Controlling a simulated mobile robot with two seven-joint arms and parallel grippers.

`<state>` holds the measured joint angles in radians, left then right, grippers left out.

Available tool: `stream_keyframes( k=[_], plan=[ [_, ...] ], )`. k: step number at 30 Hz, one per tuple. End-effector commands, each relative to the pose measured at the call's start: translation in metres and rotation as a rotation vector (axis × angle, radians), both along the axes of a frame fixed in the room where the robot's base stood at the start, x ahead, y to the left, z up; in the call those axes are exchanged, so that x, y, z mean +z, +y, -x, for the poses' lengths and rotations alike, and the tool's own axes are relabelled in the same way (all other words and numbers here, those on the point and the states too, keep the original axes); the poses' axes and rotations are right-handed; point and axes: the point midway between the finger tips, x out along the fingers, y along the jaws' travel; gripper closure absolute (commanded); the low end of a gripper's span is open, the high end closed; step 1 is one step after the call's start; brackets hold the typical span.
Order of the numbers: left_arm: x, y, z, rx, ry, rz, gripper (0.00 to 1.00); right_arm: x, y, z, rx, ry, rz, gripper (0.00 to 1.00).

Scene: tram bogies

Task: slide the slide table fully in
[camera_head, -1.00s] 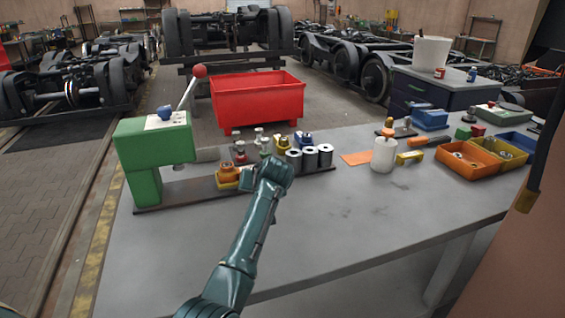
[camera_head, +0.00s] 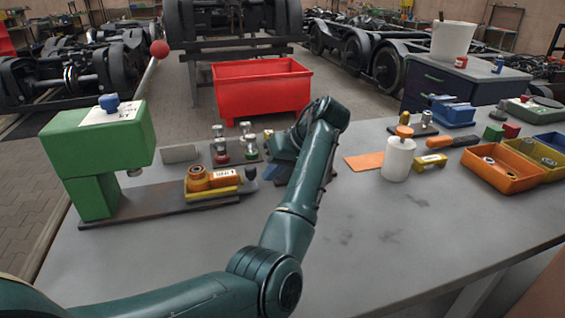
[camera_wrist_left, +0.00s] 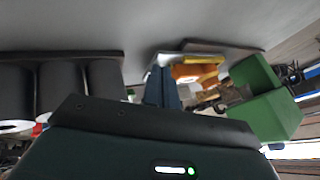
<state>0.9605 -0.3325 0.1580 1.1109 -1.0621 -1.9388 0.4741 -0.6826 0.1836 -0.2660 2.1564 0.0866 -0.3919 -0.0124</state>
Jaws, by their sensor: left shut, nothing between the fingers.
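The slide table (camera_head: 198,201) is a low plate with a yellow edge, on the dark base rail (camera_head: 140,212) of the green press (camera_head: 100,140). It carries an orange block with a ring (camera_head: 198,179) and stands right of the press, with a gap between them. My left gripper (camera_head: 262,172) is shut and empty at the right end of the slide table, its hand partly hidden by my arm. In the left wrist view the closed fingers (camera_wrist_left: 161,86) point toward the slide table (camera_wrist_left: 208,68), with the green press (camera_wrist_left: 262,100) beyond. I cannot tell if they touch. My right gripper is not in view.
Small red and green-based fittings (camera_head: 222,148) stand behind the rail. Dark cylinders (camera_wrist_left: 60,90) show at left in the wrist view. A white pot (camera_head: 398,160), yellow block (camera_head: 430,161) and orange bin (camera_head: 500,170) stand at right. The front bench top (camera_head: 390,240) is clear.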

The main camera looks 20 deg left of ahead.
Motion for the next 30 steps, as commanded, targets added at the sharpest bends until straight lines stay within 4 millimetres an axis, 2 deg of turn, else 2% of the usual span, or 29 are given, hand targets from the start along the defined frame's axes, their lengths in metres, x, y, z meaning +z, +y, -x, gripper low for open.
stream_keyframes(
  k=[4,12,19,26,30],
  plan=[
    [-0.026,0.020,0.000,0.001,0.002,0.001,1.00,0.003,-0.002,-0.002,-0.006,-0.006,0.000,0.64],
    [-0.025,0.046,0.020,0.000,-0.001,0.001,1.00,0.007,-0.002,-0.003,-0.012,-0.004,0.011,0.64],
    [-0.026,0.051,0.024,-0.002,0.000,0.000,1.00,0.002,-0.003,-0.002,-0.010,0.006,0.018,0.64],
    [-0.026,0.051,0.024,-0.002,-0.001,0.001,1.00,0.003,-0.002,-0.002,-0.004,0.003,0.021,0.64],
    [-0.025,0.058,0.025,-0.001,0.000,0.002,1.00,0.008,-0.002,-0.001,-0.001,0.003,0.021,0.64]
  ],
)
